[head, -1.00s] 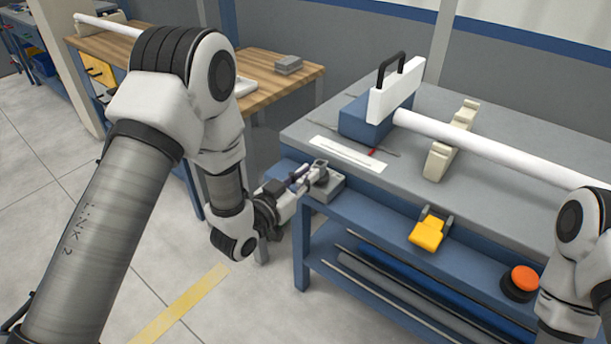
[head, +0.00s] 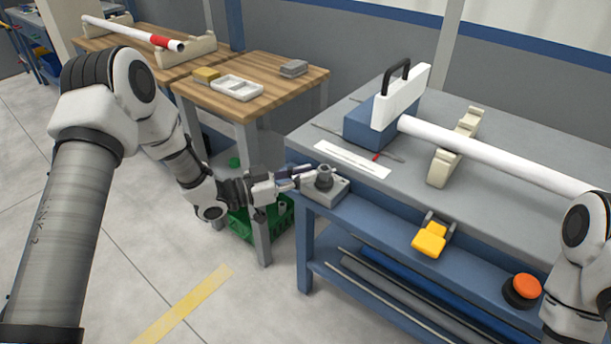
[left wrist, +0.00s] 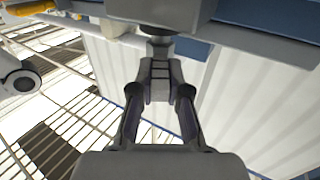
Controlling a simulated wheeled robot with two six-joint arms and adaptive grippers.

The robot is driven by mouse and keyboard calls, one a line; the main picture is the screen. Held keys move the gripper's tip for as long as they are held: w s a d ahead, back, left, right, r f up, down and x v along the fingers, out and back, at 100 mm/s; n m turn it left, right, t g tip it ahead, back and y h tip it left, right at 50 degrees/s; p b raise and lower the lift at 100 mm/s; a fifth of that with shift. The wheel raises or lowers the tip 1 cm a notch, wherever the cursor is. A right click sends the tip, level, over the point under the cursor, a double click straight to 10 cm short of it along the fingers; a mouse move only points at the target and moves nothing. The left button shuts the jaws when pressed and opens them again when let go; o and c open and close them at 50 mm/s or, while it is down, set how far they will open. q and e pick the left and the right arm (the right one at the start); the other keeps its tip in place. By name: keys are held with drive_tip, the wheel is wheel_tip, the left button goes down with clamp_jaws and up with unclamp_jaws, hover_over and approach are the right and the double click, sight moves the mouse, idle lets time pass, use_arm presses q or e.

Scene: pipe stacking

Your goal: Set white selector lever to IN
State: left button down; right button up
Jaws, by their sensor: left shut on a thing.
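The selector is a small grey box (head: 330,193) with a round dark grey hub (head: 325,174) on top, at the left front corner of the grey bench. My left gripper (head: 304,178) reaches in from the left, and its fingertips are beside the hub. It is shut on the selector lever, which is mostly hidden between the fingers. In the left wrist view the fingers (left wrist: 160,90) converge just below the grey box (left wrist: 160,10). I cannot read the lever's markings. My right gripper is out of view; only part of that arm shows at the right edge.
The bench (head: 440,110) carries a white pipe (head: 490,150), a cream support (head: 455,150) and a blue-and-white clamp (head: 370,120). A yellow pedal (head: 429,240) and an orange button (head: 527,286) sit along the front. A green crate (head: 275,218) stands behind my left gripper.

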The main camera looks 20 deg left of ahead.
use_arm(q)
drive_tip(key=shift+w+a+m+g+h, duration=0.15)
drive_tip(key=shift+w+m+g+h, duration=0.1)
drive_tip(key=shift+m+g+h, duration=0.4)
drive_tip(key=shift+w+a+m+g+h, duration=0.2)
drive_tip(key=shift+m+g+h, duration=0.2)
drive_tip(key=shift+g, duration=0.35)
drive_tip(key=c, duration=1.1)
unclamp_jaws()
drive_tip(key=shift+c, duration=0.2)
drive_tip(key=v, duration=1.2)
drive_tip(key=shift+w, duration=0.1)
